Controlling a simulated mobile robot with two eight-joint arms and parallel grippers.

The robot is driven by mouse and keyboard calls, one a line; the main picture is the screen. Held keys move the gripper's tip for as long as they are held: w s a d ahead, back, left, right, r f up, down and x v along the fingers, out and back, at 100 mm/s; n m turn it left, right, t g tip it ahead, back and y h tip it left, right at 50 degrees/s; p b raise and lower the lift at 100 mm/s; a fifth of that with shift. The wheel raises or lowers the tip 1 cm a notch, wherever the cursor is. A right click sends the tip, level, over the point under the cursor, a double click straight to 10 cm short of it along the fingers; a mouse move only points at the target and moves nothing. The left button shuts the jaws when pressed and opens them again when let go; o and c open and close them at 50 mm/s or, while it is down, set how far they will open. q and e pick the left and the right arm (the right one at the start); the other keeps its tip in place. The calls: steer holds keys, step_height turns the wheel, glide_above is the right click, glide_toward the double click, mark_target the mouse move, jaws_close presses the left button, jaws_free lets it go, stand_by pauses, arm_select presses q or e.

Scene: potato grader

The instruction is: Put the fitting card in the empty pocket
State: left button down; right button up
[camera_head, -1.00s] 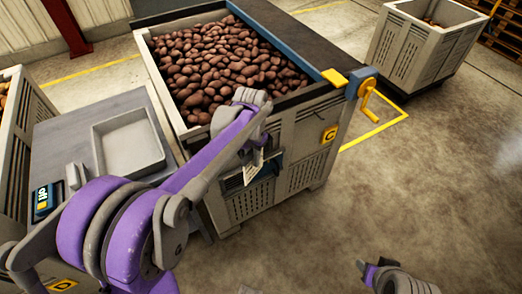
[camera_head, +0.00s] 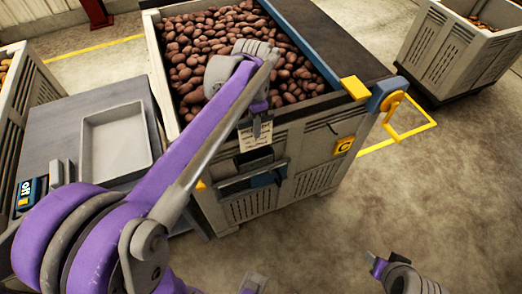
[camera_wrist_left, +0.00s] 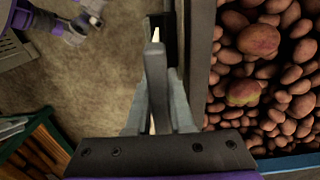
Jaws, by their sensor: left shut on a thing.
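A pale card (camera_head: 256,136) with dark print hangs from my left gripper (camera_head: 260,118), which is shut on it. The card is upright, in front of the upper front side of the potato crate (camera_head: 315,135). A pocket-like holder (camera_head: 238,186) with a dark opening and a blue part is on that side, just below the card. In the left wrist view, the fingers (camera_wrist_left: 156,85) point away beside the crate rim, and the card (camera_wrist_left: 155,35) shows as a thin pale edge. My right gripper (camera_head: 376,264) is low at the right, away from the crate; its jaws are unclear.
The crate is full of potatoes (camera_head: 200,45). It bears a yellow C plate (camera_head: 343,146) and a yellow crank (camera_head: 393,103) at its corner. A bench with a grey tray (camera_head: 115,140) and an OFF display (camera_head: 28,192) stands left. Open floor lies at the right.

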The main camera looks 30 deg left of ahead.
mark_target(255, 147)
arm_select(q)
steer(key=f, duration=0.2)
steer(key=s+f, duration=0.1)
steer(key=f, duration=0.1)
steer(key=shift+f, duration=0.3)
steer(key=shift+w+f+b, duration=0.1)
steer(key=shift+f+b, duration=0.25)
steer(key=shift+f, duration=1.9)
arm_select(e)
steer(key=shift+s+f, duration=0.4)
steer(key=shift+s, duration=0.1)
arm_select(q)
steer(key=shift+f, duration=0.1)
steer(key=c, duration=0.8)
jaws_free()
arm_select(e)
steer(key=shift+f, duration=0.1)
